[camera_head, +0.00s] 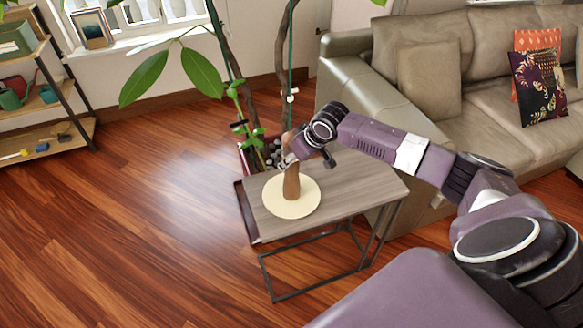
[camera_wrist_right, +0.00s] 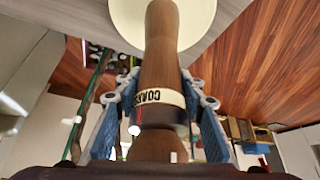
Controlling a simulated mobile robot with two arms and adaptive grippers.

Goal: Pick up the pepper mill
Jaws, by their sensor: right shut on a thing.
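The pepper mill (camera_head: 291,184) is a tall brown wooden mill standing upright over a round cream board (camera_head: 300,213) on a small side table (camera_head: 357,185). Its base appears to be on the board. The wrist view shows the mill (camera_wrist_right: 161,45) with a white lettered band and a rounded top. My right gripper (camera_head: 289,157) is around the mill's upper part, and in the wrist view its blue-padded fingers (camera_wrist_right: 163,98) lie on both sides of it, shut on it. My left gripper is not in view.
A potted plant with broad leaves (camera_head: 205,73) stands right behind the table. A beige sofa (camera_head: 470,80) with cushions is to the right. A shelf (camera_head: 45,130) stands at the far left. The wooden floor (camera_head: 120,240) at left is clear.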

